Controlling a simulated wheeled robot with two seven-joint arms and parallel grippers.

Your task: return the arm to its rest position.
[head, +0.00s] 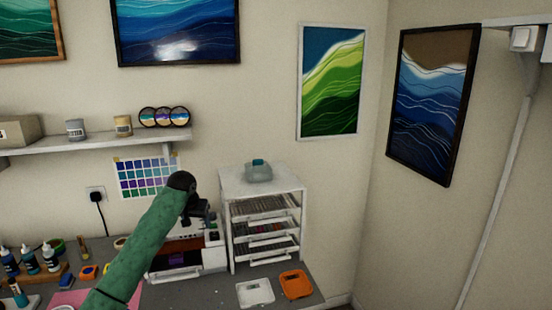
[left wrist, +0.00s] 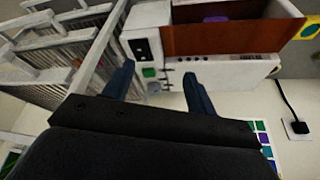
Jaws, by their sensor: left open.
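My left arm, in a green sleeve, rises from the lower left in the head view. Its dark left gripper (head: 203,216) is in front of a white machine (head: 212,240) beside a drawer rack. In the left wrist view, the two blue fingers of the left gripper (left wrist: 158,88) stand apart with nothing between them. The white machine (left wrist: 146,44) shows beyond the fingers there, with its open reddish-brown compartment and a purple thing inside. My arm and gripper hide part of the machine in the head view. My right gripper is not in view.
Several bottles (head: 30,262) stand at left. A wall shelf (head: 90,142) is above.

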